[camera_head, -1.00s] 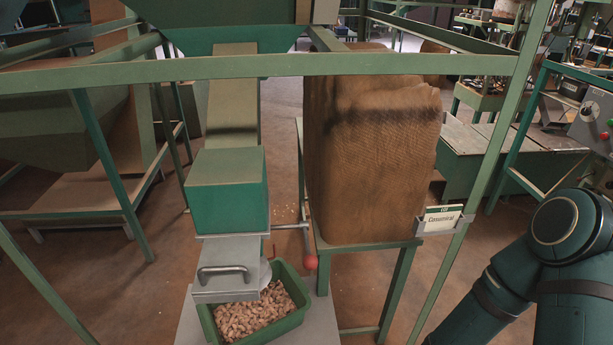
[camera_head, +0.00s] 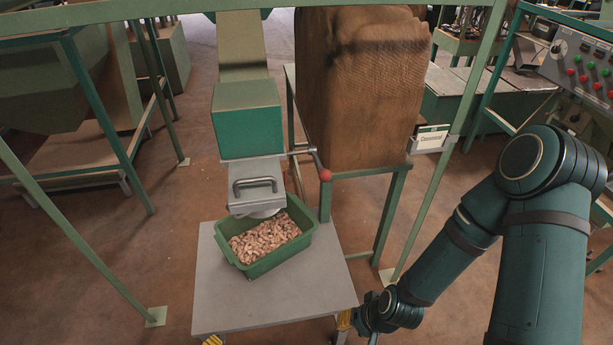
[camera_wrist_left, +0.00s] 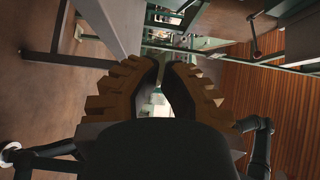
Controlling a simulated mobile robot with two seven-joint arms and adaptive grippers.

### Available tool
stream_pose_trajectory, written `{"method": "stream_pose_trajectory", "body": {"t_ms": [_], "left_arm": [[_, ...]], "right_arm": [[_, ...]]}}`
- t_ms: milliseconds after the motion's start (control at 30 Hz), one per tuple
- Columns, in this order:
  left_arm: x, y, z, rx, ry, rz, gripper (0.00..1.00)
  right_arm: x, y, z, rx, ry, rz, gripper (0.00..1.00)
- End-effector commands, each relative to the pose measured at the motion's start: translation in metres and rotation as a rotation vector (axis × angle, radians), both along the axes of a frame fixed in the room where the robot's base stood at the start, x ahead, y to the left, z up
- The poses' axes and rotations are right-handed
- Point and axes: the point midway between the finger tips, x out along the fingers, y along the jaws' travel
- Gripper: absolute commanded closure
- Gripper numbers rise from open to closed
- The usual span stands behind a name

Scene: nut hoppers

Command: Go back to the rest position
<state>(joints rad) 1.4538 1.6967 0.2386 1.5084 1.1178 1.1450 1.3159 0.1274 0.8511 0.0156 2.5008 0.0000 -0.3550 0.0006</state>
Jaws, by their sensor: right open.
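My left gripper (camera_head: 212,340) only just shows at the bottom edge of the head view, in front of the grey stand. In the left wrist view its two toothed tan fingers (camera_wrist_left: 164,68) stand apart with a narrow gap and nothing held between them. My right gripper (camera_head: 345,322) is low in the head view, by the stand's front right corner, mostly cut off by the frame; it is open. The right arm (camera_head: 470,235) comes in from the right, bent downward. A green bin (camera_head: 300,247) of nuts sits on the stand under the hopper chute, apart from both grippers.
The grey stand (camera_head: 310,297) has bare room in front of the bin. A metal handle (camera_head: 255,183) and a red-knobbed lever (camera_head: 325,175) stick out above it. A brown sack (camera_head: 365,90) stands behind on a green frame. A control panel (camera_head: 585,65) is at the far right.

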Motion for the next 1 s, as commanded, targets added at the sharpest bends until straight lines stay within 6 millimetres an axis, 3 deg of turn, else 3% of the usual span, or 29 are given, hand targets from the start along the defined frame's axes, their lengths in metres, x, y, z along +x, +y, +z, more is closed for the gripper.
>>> {"method": "stream_pose_trajectory", "body": {"t_ms": [267, 533, 767, 1000], "left_arm": [[0.005, -0.061, 0.021, 0.265, -0.079, -0.374, 1.0], [-0.018, -0.119, 0.049, 0.689, -0.356, -0.924, 1.0], [-0.038, -0.138, 0.083, 1.148, -0.894, -1.474, 1.0], [-0.025, -0.145, 0.135, 1.549, -1.682, -1.864, 1.0]], "right_arm": [[0.0, 0.0, 0.0, 0.0, -0.001, -0.001, 0.66], [0.0, 0.0, 0.0, 0.0, 0.0, 0.0, 0.66], [0.0, 0.0, 0.0, 0.0, 0.0, 0.0, 0.66], [0.0, 0.0, 0.0, 0.0, 0.0, 0.0, 0.66]]}}
